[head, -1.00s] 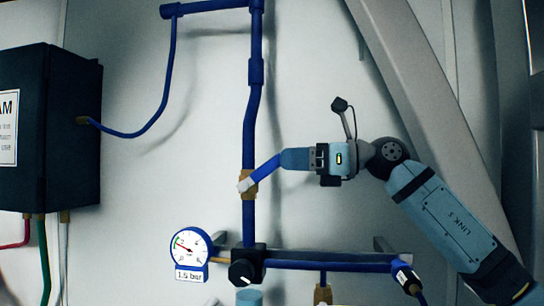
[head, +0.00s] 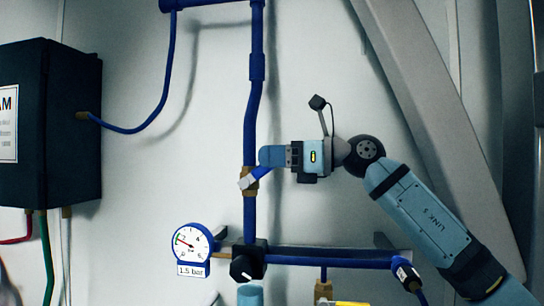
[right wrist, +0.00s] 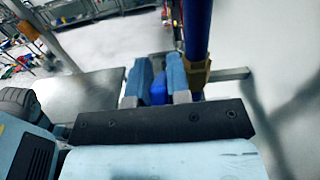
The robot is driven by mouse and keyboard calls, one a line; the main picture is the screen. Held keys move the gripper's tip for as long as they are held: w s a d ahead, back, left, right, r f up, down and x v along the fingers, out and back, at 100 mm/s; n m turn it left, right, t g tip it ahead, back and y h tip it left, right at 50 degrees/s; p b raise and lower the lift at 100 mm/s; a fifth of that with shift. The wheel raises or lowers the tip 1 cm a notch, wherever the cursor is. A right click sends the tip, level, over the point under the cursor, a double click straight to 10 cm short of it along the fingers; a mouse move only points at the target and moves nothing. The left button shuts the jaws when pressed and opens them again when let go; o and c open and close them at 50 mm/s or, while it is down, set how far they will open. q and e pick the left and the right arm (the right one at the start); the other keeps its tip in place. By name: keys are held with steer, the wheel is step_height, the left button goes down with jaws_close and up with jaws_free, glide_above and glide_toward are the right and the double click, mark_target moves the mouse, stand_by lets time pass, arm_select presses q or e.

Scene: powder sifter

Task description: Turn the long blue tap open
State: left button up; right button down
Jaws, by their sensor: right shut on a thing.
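The long blue tap (head: 262,173) is a lever on a brass valve body (head: 250,181) on the vertical blue pipe. Its visible part slants up to the right from a white hub. My right gripper (head: 268,157) is shut on the lever to the right of the pipe, and its fingers hide the lever's outer part. In the right wrist view the blue lever (right wrist: 158,91) sits between the two light blue fingers, beside the brass valve body (right wrist: 197,75). My left gripper is not in view.
A round gauge (head: 191,242) with a 1.5 bar label and a black knob (head: 248,263) are below. A horizontal blue pipe (head: 330,262) runs right from the knob. A dark box (head: 60,125) is at left. A grey diagonal beam (head: 440,130) stands behind my right arm.

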mark_target(252, 170)
steer(key=shift+r, duration=0.15)
steer(key=shift+w+a+r+h+p, duration=0.1)
steer(key=shift+a+r+h+p, duration=0.15)
steer(key=shift+r+h+p, duration=0.45)
steer(key=h+p, duration=0.1)
steer(key=a+p, duration=0.1)
steer(key=shift+w+a+r+g+h+p, duration=0.1)
steer(key=shift+r+g+h+p, duration=0.1)
steer(key=shift+g+h+p, duration=0.15)
steer(key=shift+w+a+r+h+p, duration=0.1)
steer(key=shift+a+h+p, duration=0.2)
steer(key=shift+h+p, duration=0.2)
steer(key=shift+a+r+h+p, duration=0.1)
steer(key=shift+a+h+p, duration=0.15)
steer(key=shift+h+p, duration=0.25)
steer(key=shift+w+a+g+h+p, duration=0.1)
steer(key=shift+a+g+h+p, duration=0.15)
steer(key=shift+a+h+p, duration=0.3)
steer(key=shift+h, duration=0.3)
